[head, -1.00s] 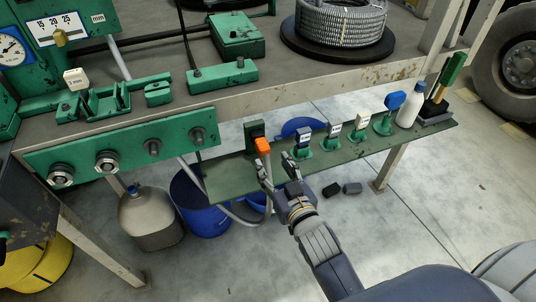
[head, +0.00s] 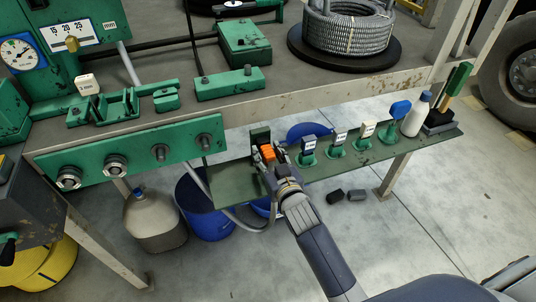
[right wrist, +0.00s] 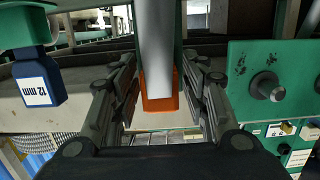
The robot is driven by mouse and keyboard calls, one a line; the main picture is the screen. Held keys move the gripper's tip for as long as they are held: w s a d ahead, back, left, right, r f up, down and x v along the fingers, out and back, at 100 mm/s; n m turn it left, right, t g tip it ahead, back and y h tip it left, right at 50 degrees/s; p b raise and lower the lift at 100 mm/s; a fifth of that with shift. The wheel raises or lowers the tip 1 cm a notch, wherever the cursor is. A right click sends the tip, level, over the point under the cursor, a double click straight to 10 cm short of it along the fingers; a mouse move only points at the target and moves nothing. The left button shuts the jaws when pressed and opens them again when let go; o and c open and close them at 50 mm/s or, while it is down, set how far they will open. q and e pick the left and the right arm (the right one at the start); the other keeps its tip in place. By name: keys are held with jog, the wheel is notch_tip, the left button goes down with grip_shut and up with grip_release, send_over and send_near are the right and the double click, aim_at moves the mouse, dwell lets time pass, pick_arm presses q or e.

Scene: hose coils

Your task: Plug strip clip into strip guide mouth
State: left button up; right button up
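An orange clip (head: 268,152), which I take for the strip clip, stands at a dark green holder (head: 259,134) on the low shelf. My right gripper (head: 269,158) is at the clip with its fingers around it. In the right wrist view the orange clip (right wrist: 160,104), with a grey strip (right wrist: 154,45) on it, lies between the fingers (right wrist: 165,95). Gaps show on both sides, so the gripper looks open. A green slotted block (head: 103,108) sits on the bench top; I cannot tell whether it is the strip guide. My left gripper is not in view.
Labelled tools (head: 308,146), a white bottle (head: 416,114) and a green-handled brush (head: 456,80) stand along the shelf (head: 228,186) to the right. The bench front panel (head: 133,152) carries several knobs. A coiled hose (head: 350,28) and a jug (head: 155,218) are nearby.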

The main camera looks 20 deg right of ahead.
aim_at(271, 162)
grip_shut()
jog(key=shift+s, duration=0.35)
dwell(0.7)
jog(key=shift+s+p, duration=0.85)
jog(key=shift+s, duration=0.65)
jog(key=shift+s, duration=0.2)
jog(key=shift+s+d+p, duration=0.2)
jog(key=shift+s+p, duration=0.9)
jog(key=shift+s, duration=1.85)
